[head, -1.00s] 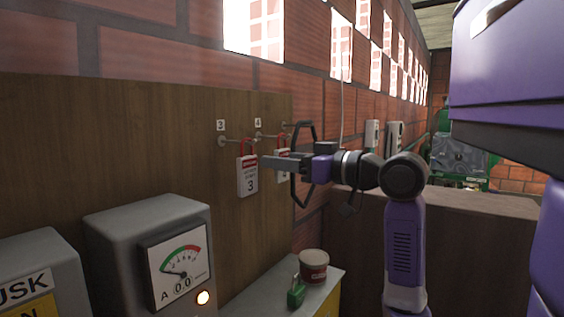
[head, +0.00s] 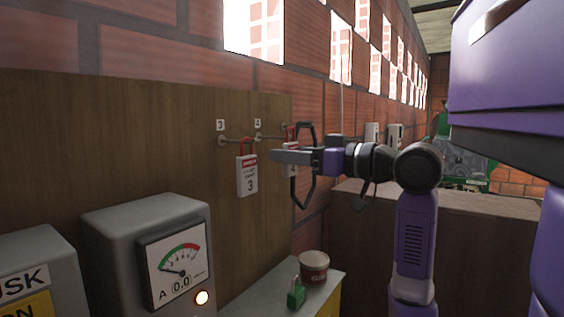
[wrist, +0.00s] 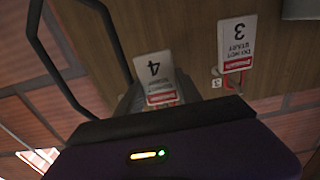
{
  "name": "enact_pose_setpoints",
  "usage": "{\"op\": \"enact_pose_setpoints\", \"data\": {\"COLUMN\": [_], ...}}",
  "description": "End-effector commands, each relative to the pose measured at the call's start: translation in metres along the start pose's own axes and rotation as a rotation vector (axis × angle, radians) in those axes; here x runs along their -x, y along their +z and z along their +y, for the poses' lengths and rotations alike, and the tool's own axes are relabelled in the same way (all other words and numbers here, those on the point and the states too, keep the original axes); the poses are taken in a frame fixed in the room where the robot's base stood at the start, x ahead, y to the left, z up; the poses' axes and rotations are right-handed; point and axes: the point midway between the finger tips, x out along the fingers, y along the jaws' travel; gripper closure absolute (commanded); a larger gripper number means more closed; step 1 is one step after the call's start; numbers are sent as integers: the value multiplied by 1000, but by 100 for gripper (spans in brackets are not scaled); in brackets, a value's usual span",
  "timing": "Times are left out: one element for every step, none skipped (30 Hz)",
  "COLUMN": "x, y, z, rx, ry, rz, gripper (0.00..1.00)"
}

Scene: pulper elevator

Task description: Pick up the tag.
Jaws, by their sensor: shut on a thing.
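My gripper (head: 280,157) is shut on the white, red-headed tag marked 4 (head: 291,168), out from the wooden board. In the wrist view this tag (wrist: 156,73) appears upside down at the fingers, its lower part hidden by my gripper body. In the head view the fingers cover the middle of the tag. A second tag, marked 3 (head: 247,176), hangs by a red loop from the peg under label 3 to the left; it also shows in the wrist view (wrist: 237,45). The peg under label 4 (head: 263,136) looks bare.
The wooden board (head: 130,140) stands on the left against the brick wall. Below are a grey meter box (head: 150,225) with a dial, a green padlock (head: 296,294) and a white and red tub (head: 314,266) on a ledge. A brown low wall (head: 460,215) is at right.

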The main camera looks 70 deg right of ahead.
Motion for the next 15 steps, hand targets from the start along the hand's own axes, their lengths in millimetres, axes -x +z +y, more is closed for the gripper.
{"op": "enact_pose_setpoints", "data": {"x": [11, 18, 27, 34, 42, 52, 60, 68, 79, 86, 94, 104, 110, 117, 124], "y": [2, 2, 1, 2, 2, 2, 2, 2, 2, 2, 2, 2, 2, 2, 2], "z": [0, 0, 1, 1, 1, 1, 1, 1, 1, 1, 1, 0, 0, 0, 1], "rx": [4, 4, 3, 3, 4, 4, 3, 4, 4, 3, 3, 5, 4, 4, 3], "ry": [3, 4, 5, 4, 5, 5, 5, 5, 6, 5, 5, 5, 5, 4, 5], "rz": [3, 3, 4, 3, 3, 3, 3, 4, 3, 3, 3, 2, 3, 2, 2], "gripper": [97, 97, 97, 97, 97, 97, 97, 97, 97, 97, 97, 97, 97, 97, 97]}}
